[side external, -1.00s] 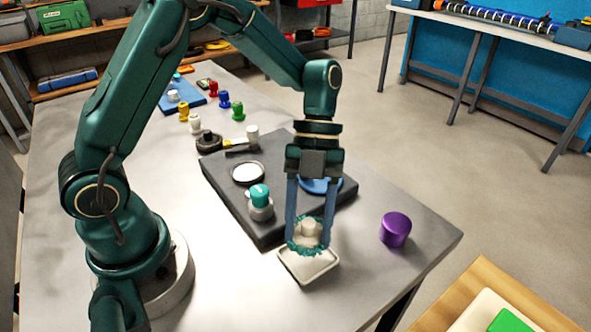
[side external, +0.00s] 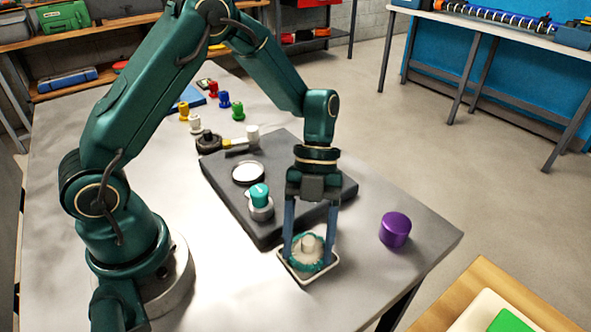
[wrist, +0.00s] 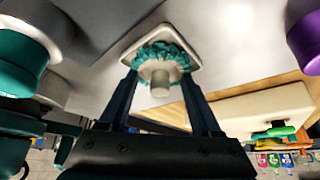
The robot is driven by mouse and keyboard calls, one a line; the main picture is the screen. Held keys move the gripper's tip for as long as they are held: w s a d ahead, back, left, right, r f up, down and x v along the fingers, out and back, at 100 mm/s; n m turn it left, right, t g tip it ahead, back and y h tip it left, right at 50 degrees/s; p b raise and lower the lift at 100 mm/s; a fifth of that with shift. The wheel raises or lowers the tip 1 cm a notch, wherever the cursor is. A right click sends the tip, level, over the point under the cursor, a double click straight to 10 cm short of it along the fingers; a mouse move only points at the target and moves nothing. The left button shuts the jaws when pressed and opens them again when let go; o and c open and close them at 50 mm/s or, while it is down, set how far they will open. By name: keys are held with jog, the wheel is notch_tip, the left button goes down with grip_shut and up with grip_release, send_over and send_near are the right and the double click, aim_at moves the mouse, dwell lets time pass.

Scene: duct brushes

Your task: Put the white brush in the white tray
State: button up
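The white brush (side external: 307,246) has a pale hub and stem with a ring of teal bristles. It sits inside the small white tray (side external: 287,267), stem up, near the table's front edge. The wrist view shows the brush (wrist: 160,78) within the rim of the tray (wrist: 150,36). My gripper (side external: 310,250) is low over the tray, with a blue finger on each side of the brush. The fingers stand apart and look open, with gaps beside the stem in the wrist view. Contact low at the bristles is hard to see.
A dark board (side external: 225,190) lies just behind the tray, bearing a teal-topped piece (side external: 260,200) and a white disc (side external: 248,173). A purple cylinder (side external: 396,230) stands to the right. Several small coloured pieces stand farther back. The table between the board and purple cylinder is clear.

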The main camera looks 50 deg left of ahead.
jog(key=shift+r, duration=0.1)
jog(key=v, duration=1.2)
jog(key=s+a+r+n+t+y, duration=0.1)
jog(key=s+n+t, duration=0.4)
jog(key=n, duration=0.8)
jog(key=s+a+r+n+t+y, duration=0.2)
jog(key=s+n, duration=0.4)
jog(key=n, duration=0.8)
jog(key=r+t+y, duration=0.1)
jog(key=t, duration=0.1)
jog(key=shift+s+t, duration=0.2)
jog(key=shift+t, duration=0.2)
jog(key=shift+a, duration=0.15)
